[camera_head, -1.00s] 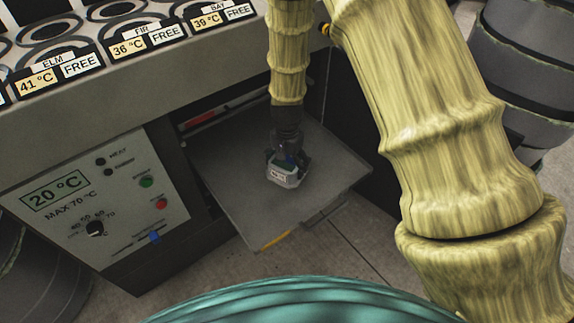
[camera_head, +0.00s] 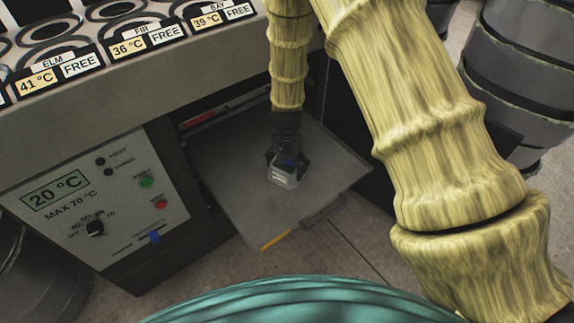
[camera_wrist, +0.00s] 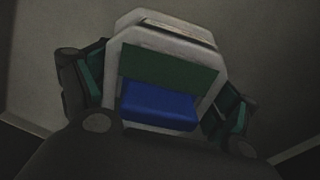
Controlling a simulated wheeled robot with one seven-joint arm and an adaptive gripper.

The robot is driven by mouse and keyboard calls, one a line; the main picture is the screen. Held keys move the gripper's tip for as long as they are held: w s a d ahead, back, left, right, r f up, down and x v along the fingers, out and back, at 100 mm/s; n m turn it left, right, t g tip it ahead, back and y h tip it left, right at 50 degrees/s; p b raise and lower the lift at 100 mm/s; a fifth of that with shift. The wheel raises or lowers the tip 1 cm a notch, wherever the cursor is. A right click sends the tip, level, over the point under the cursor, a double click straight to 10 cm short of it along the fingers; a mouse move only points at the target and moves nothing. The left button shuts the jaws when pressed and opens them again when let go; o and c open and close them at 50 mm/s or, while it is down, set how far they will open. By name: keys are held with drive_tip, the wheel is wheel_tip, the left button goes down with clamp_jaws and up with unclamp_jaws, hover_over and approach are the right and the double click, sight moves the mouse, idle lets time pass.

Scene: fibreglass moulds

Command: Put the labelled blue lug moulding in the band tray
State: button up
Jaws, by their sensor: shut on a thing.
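My gripper (camera_head: 286,160) points down over a grey pulled-out tray (camera_head: 235,190). In the wrist view the moulding (camera_wrist: 160,55) has white-grey chamfered walls, a dark green face and a blue block (camera_wrist: 158,106) in front. The dark fingers with green pads lie on its left and right sides. The moulding is at or just above the tray surface; I cannot tell whether it touches. Its label is too small and dark to read now.
A control panel (camera_head: 95,200) reading 20 °C and MAX 70 °C is left of the tray. Above is a counter with round wells and signs ELM, FIR and BAY, each marked FREE. Dark drums (camera_head: 520,80) stand at the right. The tray around the moulding is bare.

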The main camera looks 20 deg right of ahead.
drive_tip(key=o, duration=0.9)
drive_tip(key=shift+o, duration=0.2)
wheel_tip(320, 180, up, 12)
drive_tip(key=shift+r, duration=0.1)
